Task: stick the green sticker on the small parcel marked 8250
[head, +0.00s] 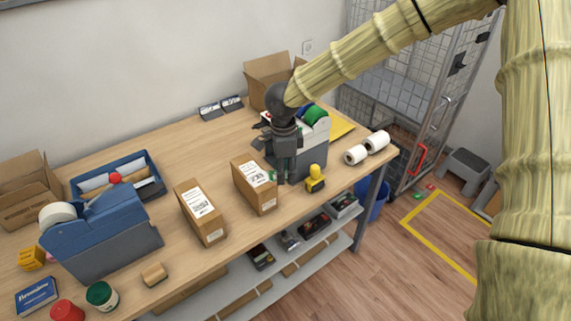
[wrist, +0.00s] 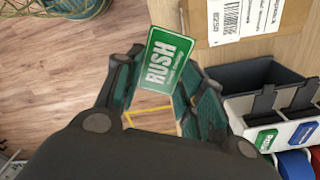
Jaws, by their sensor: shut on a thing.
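My gripper (wrist: 155,90) is shut on the green sticker (wrist: 167,60), which reads RUSH and sticks out past the fingertips. In the head view my gripper (head: 283,178) hangs at the right end of the nearer parcel, with a bit of green sticker (head: 272,175) showing beside it. That small brown parcel (head: 250,188) has a white label on top. In the wrist view the parcel (wrist: 285,45) is at the upper right, and its label's small number seems to read 8250. The sticker appears apart from it. A second brown parcel (head: 200,213) lies further left; its number is too small to read.
A sticker dispenser (wrist: 235,108) with green and blue stickers stands close to my gripper. A blue tape dispenser (head: 105,235) is at the left. Bare counter lies between the parcels.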

